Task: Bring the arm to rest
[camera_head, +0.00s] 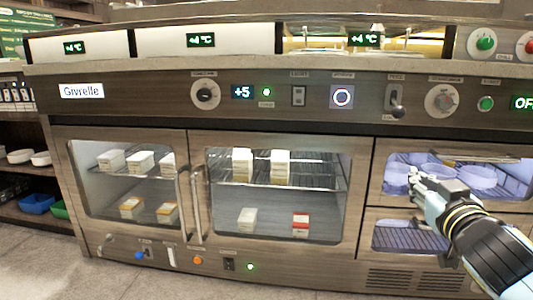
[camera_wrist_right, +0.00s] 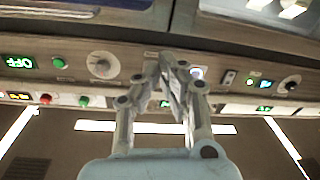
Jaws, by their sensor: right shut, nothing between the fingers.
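My right gripper (camera_head: 418,181) comes in from the lower right in the head view. It is in front of the right-hand drawer windows of the refrigerated counter (camera_head: 280,120). In the right wrist view the gripper (camera_wrist_right: 165,62) has its fingers drawn together at the tips, with nothing between them. Behind them, the counter's control panel appears upside down. I cannot tell from these views how far the gripper is from the counter front. My left gripper is in neither view.
The panel carries a knob (camera_head: 205,94), a lever switch (camera_head: 396,98) and a green button (camera_head: 485,103). Shelves with bowls (camera_head: 40,158) stand at the left. The floor (camera_head: 45,262) there is clear.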

